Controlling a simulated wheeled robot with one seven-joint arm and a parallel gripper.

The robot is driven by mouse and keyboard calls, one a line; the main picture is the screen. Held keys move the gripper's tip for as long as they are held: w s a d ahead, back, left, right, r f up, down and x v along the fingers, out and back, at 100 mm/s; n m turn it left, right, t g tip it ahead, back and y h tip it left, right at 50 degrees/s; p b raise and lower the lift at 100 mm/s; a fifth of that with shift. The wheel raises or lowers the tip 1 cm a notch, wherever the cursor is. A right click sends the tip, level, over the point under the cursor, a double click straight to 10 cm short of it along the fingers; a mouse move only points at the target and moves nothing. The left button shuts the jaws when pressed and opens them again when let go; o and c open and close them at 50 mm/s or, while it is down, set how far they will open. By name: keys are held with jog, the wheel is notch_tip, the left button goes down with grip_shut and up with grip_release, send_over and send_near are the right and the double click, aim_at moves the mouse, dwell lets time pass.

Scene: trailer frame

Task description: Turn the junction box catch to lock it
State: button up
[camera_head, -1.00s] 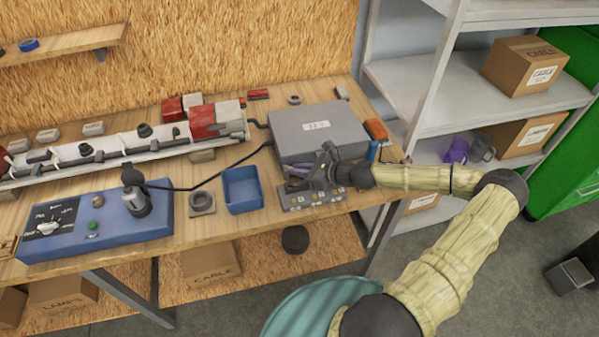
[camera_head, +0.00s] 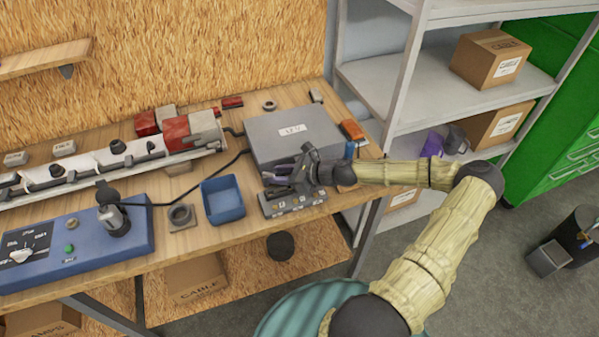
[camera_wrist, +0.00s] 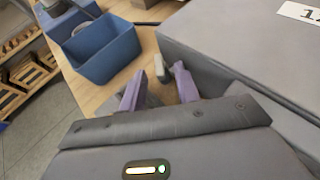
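The grey junction box (camera_head: 268,125) with a "12 V" label sits at the right end of the workbench. It also fills the right side of the wrist view (camera_wrist: 225,50). My gripper (camera_head: 279,179) is low at the box's front side. In the wrist view its two purple fingers (camera_wrist: 160,88) stand apart with a clear gap. A small pale grey piece (camera_wrist: 160,68), possibly the catch, shows near the fingertips beside the box wall. I cannot tell whether a finger touches it. In the head view my gripper hides the catch area.
A grey panel (camera_head: 290,205) with small fittings lies below my gripper at the bench's front edge. A blue tray (camera_head: 222,200) stands just left, also near in the wrist view (camera_wrist: 102,50). An orange block (camera_head: 352,130) lies right of the box. White shelving (camera_head: 440,85) stands to the right.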

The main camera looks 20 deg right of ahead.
jog(key=b+v, duration=0.3)
jog(key=v, duration=1.4)
jog(key=shift+r, duration=0.1)
jog(key=shift+a, duration=0.2)
jog(key=c, duration=0.5)
jog(key=a+f+n+g, duration=0.1)
jog(key=a, duration=0.1)
jog(key=s+a+f+n+g, duration=0.1)
jog(key=a+f+n+g, duration=0.1)
jog(key=s+a+f+n+g+h, duration=0.1)
jog(key=a+n, duration=0.1)
jog(key=a, duration=0.1)
jog(key=shift+f+g, duration=0.3)
grip_shut()
jog(key=s+a+f+n+g+h, duration=0.2)
jog(key=s+a+n+g+h, duration=0.2)
jog(key=n, duration=0.3)
jog(key=s+a+r+n+t+h, duration=0.1)
jog(key=s+r+n+h, duration=0.1)
jog(key=r+n, duration=0.4)
jog(key=s+a+r+n+t+h, duration=0.1)
jog(key=s+a+r+n+h, duration=0.1)
jog(key=r+n, duration=0.4)
jog(key=shift+s+r+n+t+h, duration=0.2)
jog(key=shift+s+n+t+h, duration=0.1)
jog(key=shift+s+n+h, duration=0.5)
